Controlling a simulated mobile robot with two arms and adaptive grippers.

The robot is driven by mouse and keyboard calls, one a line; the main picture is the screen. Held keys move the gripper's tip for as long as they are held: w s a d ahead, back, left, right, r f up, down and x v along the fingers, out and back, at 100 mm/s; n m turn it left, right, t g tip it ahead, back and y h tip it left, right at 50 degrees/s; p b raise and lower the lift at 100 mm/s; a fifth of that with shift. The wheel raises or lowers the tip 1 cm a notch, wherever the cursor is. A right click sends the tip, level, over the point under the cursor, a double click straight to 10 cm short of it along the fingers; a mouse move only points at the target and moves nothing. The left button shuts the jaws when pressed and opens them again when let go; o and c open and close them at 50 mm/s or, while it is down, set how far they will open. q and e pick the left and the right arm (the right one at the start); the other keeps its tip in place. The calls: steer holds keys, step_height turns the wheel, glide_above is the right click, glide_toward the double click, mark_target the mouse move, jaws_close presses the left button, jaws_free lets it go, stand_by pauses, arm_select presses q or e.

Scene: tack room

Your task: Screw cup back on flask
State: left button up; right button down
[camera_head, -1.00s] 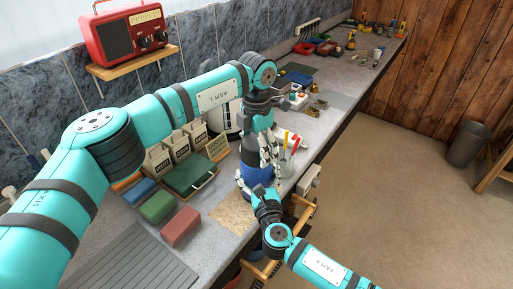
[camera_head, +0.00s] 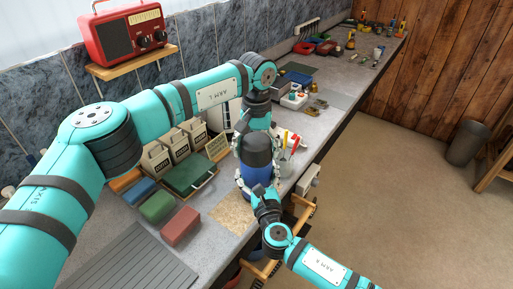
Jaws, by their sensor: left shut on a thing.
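The flask (camera_head: 256,177) has a blue body and stands upright near the bench's front edge. A dark grey cup (camera_head: 258,150) sits at its top, in line with the body; I cannot tell whether it is fully seated. My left gripper (camera_head: 258,144) comes from behind and above, its fingers on both sides of the cup, shut on it. My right gripper (camera_head: 259,187) comes from the front, low down, with its fingers around the blue body. The lower front of the flask is partly hidden by the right gripper.
Left of the flask are a green case (camera_head: 190,174), a green block (camera_head: 157,207) and a red block (camera_head: 180,226). A cork mat (camera_head: 232,209) lies in front. A white tube and tools (camera_head: 291,141) lie behind right. An open drawer (camera_head: 300,208) juts out below.

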arm_select(q)
steer(key=shift+m, duration=0.4)
steer(key=o, duration=1.2)
steer(key=shift+c, duration=0.2)
step_height(320, 180, up, 12)
arm_select(e)
jaws_free()
steer(key=shift+s, duration=0.1)
